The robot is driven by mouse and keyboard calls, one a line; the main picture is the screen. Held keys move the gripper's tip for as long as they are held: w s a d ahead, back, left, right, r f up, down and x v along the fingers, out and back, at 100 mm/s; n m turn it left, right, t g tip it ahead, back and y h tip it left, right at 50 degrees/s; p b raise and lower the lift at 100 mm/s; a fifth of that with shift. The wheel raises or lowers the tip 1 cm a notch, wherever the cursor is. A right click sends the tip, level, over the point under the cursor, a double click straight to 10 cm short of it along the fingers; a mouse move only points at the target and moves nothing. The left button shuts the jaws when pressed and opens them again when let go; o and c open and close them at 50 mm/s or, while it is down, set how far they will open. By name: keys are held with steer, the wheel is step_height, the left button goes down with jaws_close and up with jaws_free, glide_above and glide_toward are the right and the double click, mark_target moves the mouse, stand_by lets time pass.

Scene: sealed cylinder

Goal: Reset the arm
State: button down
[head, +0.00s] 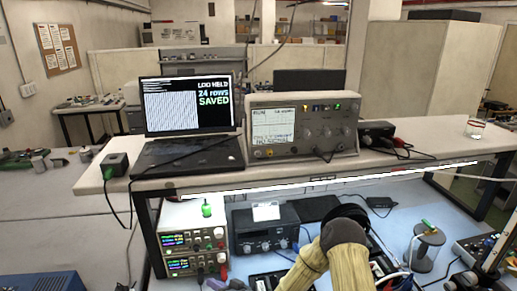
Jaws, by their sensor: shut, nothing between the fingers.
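A bent, tan cloth-covered form with a dark grey cap, which looks like my own arm, rises from the bottom edge right of centre in the head view. My gripper cannot be made out in this view.
Power supplies (194,250) and a dark radio-like unit (265,229) stand beneath. Black cables and a dark loop lie close behind the tan form.

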step_height(320, 180, up, 9)
steer(key=p, duration=0.8)
steer(key=shift+r+p, duration=0.15)
steer(key=shift+p, duration=0.15)
